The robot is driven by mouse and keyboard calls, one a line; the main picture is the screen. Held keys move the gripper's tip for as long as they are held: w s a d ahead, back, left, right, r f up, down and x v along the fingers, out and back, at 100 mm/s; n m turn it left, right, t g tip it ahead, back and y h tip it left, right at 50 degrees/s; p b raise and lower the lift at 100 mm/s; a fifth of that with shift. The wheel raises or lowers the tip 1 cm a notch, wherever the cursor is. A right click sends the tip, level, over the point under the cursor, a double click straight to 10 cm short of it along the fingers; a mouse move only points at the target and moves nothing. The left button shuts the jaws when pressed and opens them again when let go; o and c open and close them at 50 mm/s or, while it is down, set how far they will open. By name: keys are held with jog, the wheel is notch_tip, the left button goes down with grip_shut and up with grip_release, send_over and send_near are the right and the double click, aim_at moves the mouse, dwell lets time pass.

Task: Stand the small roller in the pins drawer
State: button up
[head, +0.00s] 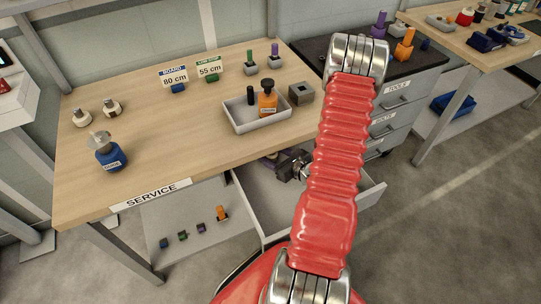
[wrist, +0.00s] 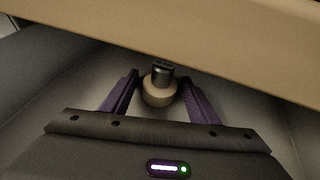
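My gripper (head: 272,160) reaches in under the front edge of the service bench, over an open grey drawer (head: 362,200). In the wrist view its two purple fingers (wrist: 160,85) are apart. A small tan round piece with a dark metal top (wrist: 158,95), which looks like the small roller, stands between or just beyond the fingertips, with a narrow gap visible on each side. It looks upright. In the head view it is hidden by the bench and my gripper. No label is readable on the open drawer.
The bench top (head: 150,150) overhangs the drawer closely; its edge also crosses the wrist view (wrist: 200,35). A grey tray (head: 245,125) with an orange bottle (head: 267,98) stands above. A drawer cabinet (head: 400,105) is at the right. Small coloured items lie on the lower shelf (head: 190,262).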

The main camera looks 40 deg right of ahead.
dwell(0.3)
jog(key=v, duration=1.1)
jog(key=shift+s+d+r, duration=0.1)
jog(key=shift+s, duration=0.1)
jog(key=shift+s+r, duration=0.1)
jog(key=shift+s, duration=0.2)
dwell(0.4)
